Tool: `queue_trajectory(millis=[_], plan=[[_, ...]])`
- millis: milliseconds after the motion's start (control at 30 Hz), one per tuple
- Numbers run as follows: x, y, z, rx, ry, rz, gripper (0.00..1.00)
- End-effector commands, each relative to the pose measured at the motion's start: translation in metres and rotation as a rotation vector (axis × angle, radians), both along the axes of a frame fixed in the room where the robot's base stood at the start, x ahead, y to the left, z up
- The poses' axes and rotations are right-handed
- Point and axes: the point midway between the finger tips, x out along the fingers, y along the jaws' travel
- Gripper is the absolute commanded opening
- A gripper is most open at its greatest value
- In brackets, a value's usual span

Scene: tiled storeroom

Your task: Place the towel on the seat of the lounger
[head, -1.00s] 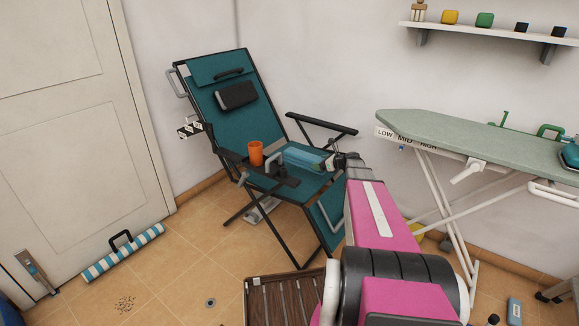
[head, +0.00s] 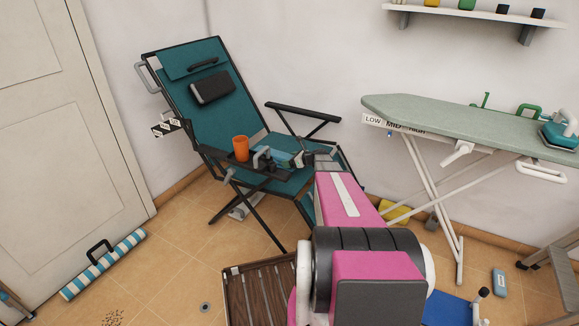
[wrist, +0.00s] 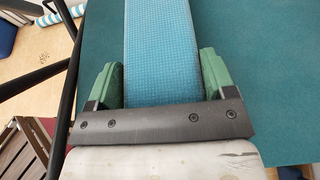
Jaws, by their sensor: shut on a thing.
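The towel (wrist: 160,45) is a long light-blue textured strip between the green fingers of my gripper (wrist: 158,78). In the head view the towel (head: 284,147) shows beside the near armrest, partly hidden by it. My gripper (head: 305,159) is shut on the towel's end, over the seat. The lounger (head: 205,118) has a teal back and seat in a black frame. Its teal seat (wrist: 270,110) spreads below and beside the towel in the wrist view. I cannot tell whether the towel touches the seat.
An orange cup (head: 241,148) stands on the near armrest, close to the towel. The far armrest (head: 303,112) rises behind my gripper. An ironing board (head: 450,125) stands right. A striped roll (head: 103,264) lies on the floor left, and a slatted wooden surface (head: 262,295) is in front.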

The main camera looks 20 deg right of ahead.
Motion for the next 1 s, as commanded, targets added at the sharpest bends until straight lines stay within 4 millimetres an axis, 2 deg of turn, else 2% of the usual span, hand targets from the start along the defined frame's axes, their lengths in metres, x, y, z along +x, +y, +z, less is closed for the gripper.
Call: queue_trajectory(millis=[233, 633, 667, 700, 1000], plan=[[0.001, 0.000, -0.031, 0.002, 0.002, 0.000, 0.47], [0.000, 0.000, -0.035, 0.001, -0.001, 0.000, 0.47], [0.000, 0.000, -0.035, 0.000, 0.000, 0.000, 0.86], [0.000, 0.000, -0.035, 0.000, 0.000, 0.000, 0.99], [0.000, 0.000, -0.032, 0.000, 0.000, 0.000, 1.00]])
